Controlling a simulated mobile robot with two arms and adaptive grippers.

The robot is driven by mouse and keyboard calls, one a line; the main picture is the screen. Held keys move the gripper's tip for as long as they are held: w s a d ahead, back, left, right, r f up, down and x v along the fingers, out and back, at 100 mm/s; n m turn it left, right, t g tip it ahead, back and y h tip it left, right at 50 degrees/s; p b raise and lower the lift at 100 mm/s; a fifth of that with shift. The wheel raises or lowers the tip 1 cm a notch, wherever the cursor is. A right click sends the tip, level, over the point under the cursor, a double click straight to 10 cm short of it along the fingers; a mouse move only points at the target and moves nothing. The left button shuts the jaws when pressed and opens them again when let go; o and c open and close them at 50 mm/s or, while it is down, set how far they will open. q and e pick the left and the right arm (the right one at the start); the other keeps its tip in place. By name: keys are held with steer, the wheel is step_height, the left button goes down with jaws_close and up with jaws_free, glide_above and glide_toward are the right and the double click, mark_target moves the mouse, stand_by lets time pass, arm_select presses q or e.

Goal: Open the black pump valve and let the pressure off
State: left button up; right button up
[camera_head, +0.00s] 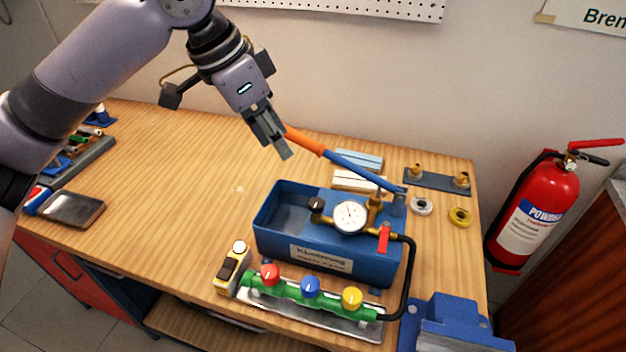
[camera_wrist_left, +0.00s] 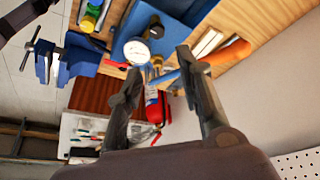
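The blue test pump (camera_head: 330,245) stands on the wooden bench, with a round white gauge (camera_head: 351,217) on it. The black valve knob (camera_head: 317,205) sits just left of the gauge; it also shows in the left wrist view (camera_wrist_left: 156,29). A red lever (camera_head: 384,238) is on the pump's right side. The pump handle, blue with an orange grip (camera_head: 304,140), slants up to the left. My left gripper (camera_head: 272,137) is above the bench, behind and above the pump, near the grip's end. Its fingers are apart and empty in the left wrist view (camera_wrist_left: 157,62). My right gripper is out of view.
A green manifold (camera_head: 320,299) with red, blue and yellow knobs lies before the pump, joined by a black hose (camera_head: 409,280). A yellow device (camera_head: 233,268) stands left of it. A blue vise (camera_head: 455,325) is at front right. The bench's left middle is clear.

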arm_select(q)
glide_toward(316, 202)
steer(key=p+x, duration=0.2)
steer(key=x, duration=0.5)
steer(key=shift+d+f, duration=0.1)
steer(key=shift+f, duration=0.15)
steer(key=shift+d+f, duration=0.1)
steer(key=shift+f, duration=0.3)
jaws_close()
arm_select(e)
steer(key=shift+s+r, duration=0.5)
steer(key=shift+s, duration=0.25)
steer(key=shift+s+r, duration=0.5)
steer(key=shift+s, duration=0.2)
